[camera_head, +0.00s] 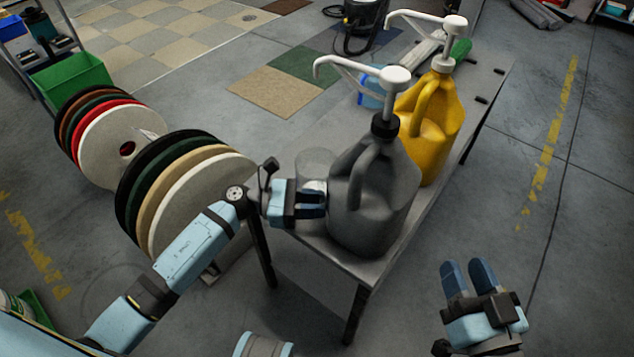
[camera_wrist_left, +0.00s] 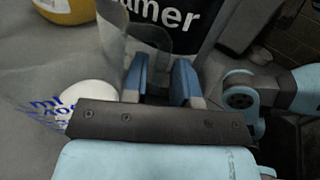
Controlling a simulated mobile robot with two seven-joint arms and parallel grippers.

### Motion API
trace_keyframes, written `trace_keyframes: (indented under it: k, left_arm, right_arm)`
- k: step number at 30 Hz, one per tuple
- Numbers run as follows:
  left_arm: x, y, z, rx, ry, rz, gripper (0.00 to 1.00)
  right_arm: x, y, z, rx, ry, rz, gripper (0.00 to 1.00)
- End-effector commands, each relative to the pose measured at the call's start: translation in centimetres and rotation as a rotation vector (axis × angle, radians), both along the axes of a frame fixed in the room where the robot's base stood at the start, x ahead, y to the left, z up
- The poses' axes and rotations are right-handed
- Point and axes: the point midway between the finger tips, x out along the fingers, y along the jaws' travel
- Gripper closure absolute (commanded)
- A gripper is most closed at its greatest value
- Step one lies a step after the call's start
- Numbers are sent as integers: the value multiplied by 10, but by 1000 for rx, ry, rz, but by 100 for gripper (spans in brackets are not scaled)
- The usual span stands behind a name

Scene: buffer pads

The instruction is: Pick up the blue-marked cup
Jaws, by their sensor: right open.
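A clear cup (camera_head: 315,163) stands on the near left end of the grey bench, left of the grey jug. My left gripper (camera_head: 314,199) is at that bench end, close to the cup and the jug. In the left wrist view its two blue fingers (camera_wrist_left: 160,78) are apart, with clear plastic showing beyond them against the jug's dark label. Blue printed markings (camera_wrist_left: 48,110) show at the left beside a white round shape (camera_wrist_left: 88,94); the cup's outline is hard to follow there. My right gripper (camera_head: 468,278) is open and empty over the floor.
The grey jug (camera_head: 372,200) with a white pump stands right beside my left gripper. A yellow jug (camera_head: 432,125) and a light-blue container (camera_head: 371,100) are farther along the bench (camera_head: 385,262). Upright round pads (camera_head: 205,205) stand to the left. Floor on the right is clear.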

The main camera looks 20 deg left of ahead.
Motion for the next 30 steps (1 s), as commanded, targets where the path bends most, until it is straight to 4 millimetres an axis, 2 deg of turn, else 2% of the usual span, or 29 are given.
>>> trace_keyframes:
  k: [1,4,5,14,19,23,30]
  left_arm:
    - [0,0,0,0,0,0,76]
    - [0,0,0,0,0,0,99]
    - [0,0,0,0,0,0,100]
    - [0,0,1,0,0,0,100]
    - [0,1,8,1,-2,-1,100]
    - [0,0,23,1,-3,-2,100]
    - [0,1,66,1,-5,-1,100]
  right_arm:
    - [0,0,0,0,0,0,59]
    - [0,0,-1,-1,2,0,59]
    - [0,0,-1,-1,3,0,59]
    - [-3,1,-5,4,18,-3,59]
    - [-4,2,-7,2,32,-6,59]
    - [-3,0,-8,-13,49,-11,59]
    - [-1,-9,-27,-76,134,-30,59]
